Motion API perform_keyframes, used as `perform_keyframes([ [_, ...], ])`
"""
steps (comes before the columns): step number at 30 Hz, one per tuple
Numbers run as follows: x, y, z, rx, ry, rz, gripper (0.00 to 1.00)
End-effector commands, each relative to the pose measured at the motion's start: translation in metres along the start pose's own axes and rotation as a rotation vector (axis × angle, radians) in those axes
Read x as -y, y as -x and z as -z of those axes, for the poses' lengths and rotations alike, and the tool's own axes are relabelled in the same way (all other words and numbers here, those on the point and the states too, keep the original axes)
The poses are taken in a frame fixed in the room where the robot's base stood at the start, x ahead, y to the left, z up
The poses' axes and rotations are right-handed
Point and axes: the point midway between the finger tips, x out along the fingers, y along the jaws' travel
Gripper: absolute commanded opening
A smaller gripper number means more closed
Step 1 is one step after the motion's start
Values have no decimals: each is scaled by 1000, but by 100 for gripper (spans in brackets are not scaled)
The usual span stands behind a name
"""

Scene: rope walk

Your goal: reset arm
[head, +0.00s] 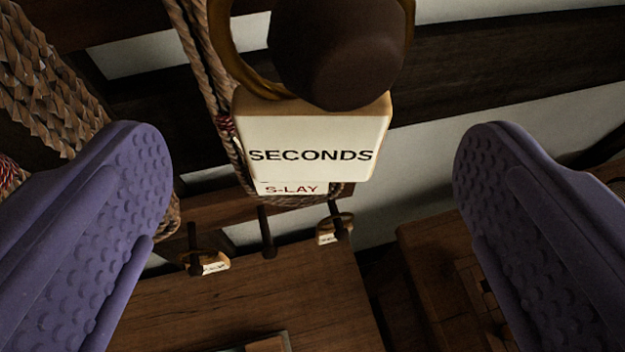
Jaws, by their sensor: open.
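My gripper (312,205) shows as two purple, studded fingers at the left and right of the view, spread wide apart with nothing held between them. Between and beyond the fingers hangs a cream tag (312,135) lettered "SECONDS". It hangs by a brass-coloured ring (224,45) around a dark brown peg (335,50) at the top. Neither finger appears to touch the tag.
A second label (290,188) reading "S-LAY" shows just below the tag. Rope coils (45,75) hang at the left. Lower down are smaller pegs (267,232) with ringed tags, above a wooden surface (240,300). A wooden box-like piece (440,270) stands lower right.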

Motion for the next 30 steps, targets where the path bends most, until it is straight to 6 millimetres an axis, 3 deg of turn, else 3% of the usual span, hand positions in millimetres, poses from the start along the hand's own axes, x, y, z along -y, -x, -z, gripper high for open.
perform_keyframes([
  [6, 0, 24, 0, 0, 0, 0, 92],
  [11, -2, 21, 2, -10, 1, -7, 92],
  [17, -9, 15, 33, -63, 0, -43, 92],
  [20, -12, 34, 58, -94, -6, -61, 92],
  [24, -10, 86, 86, -131, -16, -68, 92],
  [30, -1, 167, 99, -161, -18, -57, 92],
])
